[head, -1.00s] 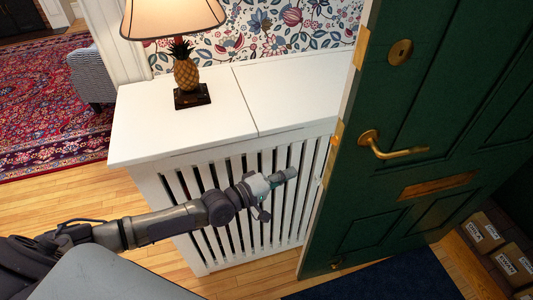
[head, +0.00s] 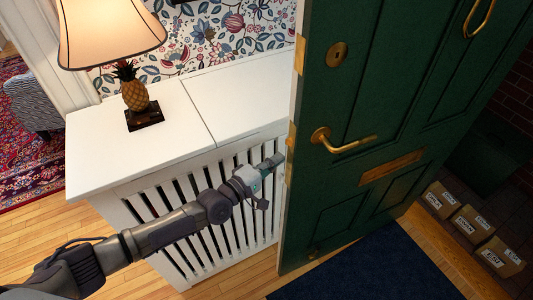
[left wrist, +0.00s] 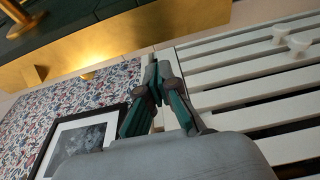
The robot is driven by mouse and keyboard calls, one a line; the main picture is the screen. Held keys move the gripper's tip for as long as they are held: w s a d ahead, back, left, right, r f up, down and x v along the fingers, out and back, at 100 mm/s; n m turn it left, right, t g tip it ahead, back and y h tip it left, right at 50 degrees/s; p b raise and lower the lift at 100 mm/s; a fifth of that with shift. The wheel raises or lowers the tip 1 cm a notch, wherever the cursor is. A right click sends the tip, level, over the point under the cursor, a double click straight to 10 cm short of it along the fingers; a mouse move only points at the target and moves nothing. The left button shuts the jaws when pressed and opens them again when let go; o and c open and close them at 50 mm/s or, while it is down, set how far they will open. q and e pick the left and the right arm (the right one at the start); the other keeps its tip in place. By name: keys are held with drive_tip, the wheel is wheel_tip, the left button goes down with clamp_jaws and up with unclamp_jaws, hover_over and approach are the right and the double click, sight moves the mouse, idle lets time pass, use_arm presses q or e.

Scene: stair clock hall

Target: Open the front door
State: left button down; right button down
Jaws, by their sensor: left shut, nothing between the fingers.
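The green front door (head: 440,75) stands open, its narrow edge with brass plates turned toward my left arm. Its brass lever handle (head: 345,143) is on the face to the right of that edge. My left gripper (head: 273,161) is shut and empty, in front of the white slatted cabinet and beside the door's edge. In the left wrist view the closed fingers (left wrist: 156,75) point toward a brass strip (left wrist: 135,32) along the door. I cannot tell whether the fingertips touch the door. My right gripper is not in view.
The white slatted cabinet (head: 125,150) stands left of the door, with a pineapple lamp (head: 133,90) on top. A dark blue mat (head: 360,270) lies at the door's foot. Several cardboard boxes (head: 470,222) sit beyond the doorway at right. Wood floor (head: 50,225) is clear at left.

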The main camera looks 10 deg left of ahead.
use_arm(q)
drive_tip(key=shift+s+d, duration=0.35)
drive_tip(key=shift+s, duration=0.35)
